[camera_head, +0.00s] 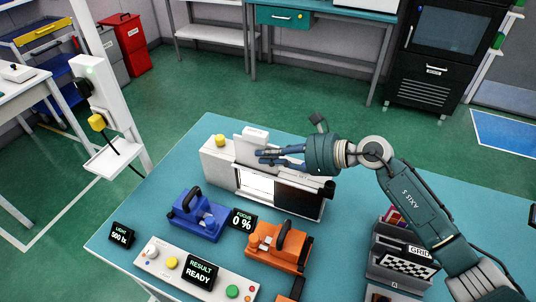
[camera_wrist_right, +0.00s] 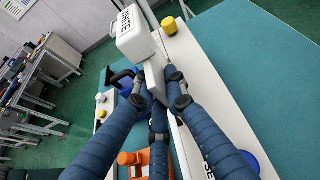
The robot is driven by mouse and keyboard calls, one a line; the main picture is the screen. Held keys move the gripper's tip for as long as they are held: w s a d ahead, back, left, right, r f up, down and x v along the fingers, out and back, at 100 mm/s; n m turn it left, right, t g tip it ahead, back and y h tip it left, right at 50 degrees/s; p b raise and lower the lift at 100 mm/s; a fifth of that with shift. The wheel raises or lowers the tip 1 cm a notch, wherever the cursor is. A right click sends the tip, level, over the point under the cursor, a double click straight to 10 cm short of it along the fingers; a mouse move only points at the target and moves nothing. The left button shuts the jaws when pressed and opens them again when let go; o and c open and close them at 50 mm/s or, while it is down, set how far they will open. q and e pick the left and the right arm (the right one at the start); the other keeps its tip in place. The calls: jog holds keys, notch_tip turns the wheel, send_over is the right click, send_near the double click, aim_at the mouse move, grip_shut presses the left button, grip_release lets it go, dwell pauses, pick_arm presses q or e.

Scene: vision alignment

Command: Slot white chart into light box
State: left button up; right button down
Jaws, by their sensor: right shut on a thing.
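The white chart (camera_head: 249,151) is an upright pale plate with a block-shaped tab on top. The tab's lettering shows in the right wrist view (camera_wrist_right: 132,28). The light box (camera_head: 216,163) is a long white case with a glowing front window and a yellow knob on its top left. My right gripper (camera_head: 266,156) is shut on the chart, just above the light box; its fingers also show in the right wrist view (camera_wrist_right: 158,95). The chart stands at the box's top, over the left-middle part. I cannot tell whether its lower edge is inside the slot. My left gripper is out of view.
A blue device (camera_head: 198,219), an orange device (camera_head: 277,249) and a focus display reading 0 % (camera_head: 242,220) stand in front of the box. A control panel (camera_head: 158,262) with a READY display lies nearer. A rack of charts (camera_head: 385,266) stands at right, under my arm.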

jog(key=shift+f+b, duration=1.65)
jog(key=shift+f, duration=0.2)
jog(key=c, duration=1.7)
grip_release()
jog(key=shift+s, duration=0.1)
jog(key=shift+f, duration=0.1)
jog(key=v, duration=1.1)
jog(key=shift+d, duration=0.1)
jog(key=shift+s+d+r, duration=0.1)
jog(key=shift+d+r, duration=0.2)
jog(key=shift+r, duration=0.2)
